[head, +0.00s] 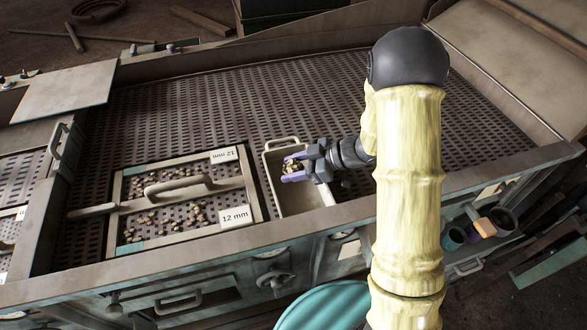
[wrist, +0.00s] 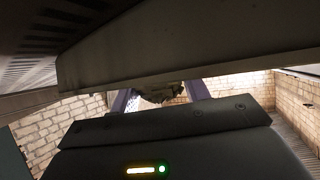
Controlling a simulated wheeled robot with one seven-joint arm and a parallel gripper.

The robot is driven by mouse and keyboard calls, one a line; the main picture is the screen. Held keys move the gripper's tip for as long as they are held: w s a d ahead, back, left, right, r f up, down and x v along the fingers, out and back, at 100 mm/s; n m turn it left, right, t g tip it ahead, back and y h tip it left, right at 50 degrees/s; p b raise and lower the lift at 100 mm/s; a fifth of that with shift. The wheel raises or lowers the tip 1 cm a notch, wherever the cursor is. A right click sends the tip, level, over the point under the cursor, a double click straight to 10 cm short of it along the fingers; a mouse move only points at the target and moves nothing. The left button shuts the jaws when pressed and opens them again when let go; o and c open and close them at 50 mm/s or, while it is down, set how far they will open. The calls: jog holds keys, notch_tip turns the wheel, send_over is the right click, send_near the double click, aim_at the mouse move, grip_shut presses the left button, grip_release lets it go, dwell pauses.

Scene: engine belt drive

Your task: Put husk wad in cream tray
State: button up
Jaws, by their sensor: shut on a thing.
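The cream tray (head: 297,203) is a narrow open box with a handle at its far end, set in the perforated deck in the head view. My gripper (head: 288,168) is over the tray, its purple fingers shut on the husk wad (head: 293,164), a small speckled brown clump. In the head view the wad lies within the tray's outline; its height above the tray floor is hard to tell. In the wrist view the wad (wrist: 160,95) shows dark and ragged between the two fingers (wrist: 159,101), partly hidden by the gripper body.
Left of the tray is a framed sieve (head: 180,200) with a raised handle, "12 mm" labels and scattered brown bits. The perforated deck (head: 220,110) behind is clear. A metal front rail (head: 200,252) runs along the near side. Cups (head: 500,220) hang at the right.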

jog(key=shift+f, duration=0.6)
jog(key=shift+f, duration=0.15)
jog(key=o, duration=1)
jog(key=shift+r, duration=0.25)
jog(key=b+v, duration=0.1)
jog(key=v, duration=1.1)
jog(key=shift+b, duration=0.4)
